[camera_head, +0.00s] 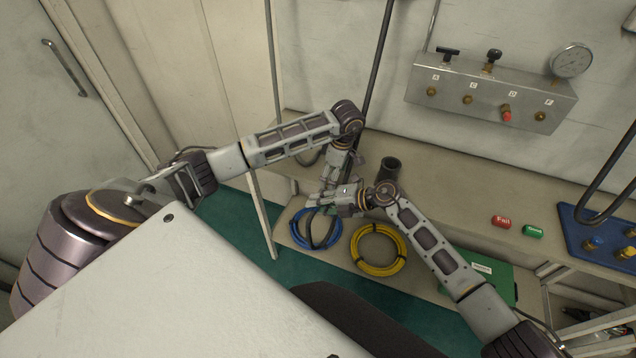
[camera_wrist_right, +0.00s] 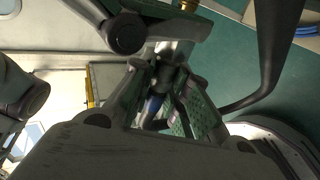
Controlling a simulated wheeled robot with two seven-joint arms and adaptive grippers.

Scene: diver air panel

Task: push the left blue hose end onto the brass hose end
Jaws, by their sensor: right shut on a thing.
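My right gripper (camera_head: 322,200) reaches left above the blue hose coil (camera_head: 304,232). In the right wrist view, its green-padded fingers (camera_wrist_right: 163,108) are shut on a dark hose piece with a blue band, which I take to be the blue hose end (camera_wrist_right: 154,104). My left gripper (camera_head: 331,176) points down just above the right one, very close to it; its fingertips are too small to read. A small brass piece (camera_wrist_right: 188,5) shows at the top edge of the right wrist view, possibly the brass hose end. I cannot tell whether the two ends touch.
A yellow hose coil (camera_head: 378,268) lies right of the blue coil. A dark cup (camera_head: 390,166) stands on the bench behind. The valve panel (camera_head: 480,92) hangs on the wall. Red and green tags (camera_head: 502,221) and a blue board (camera_head: 580,236) are at right.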

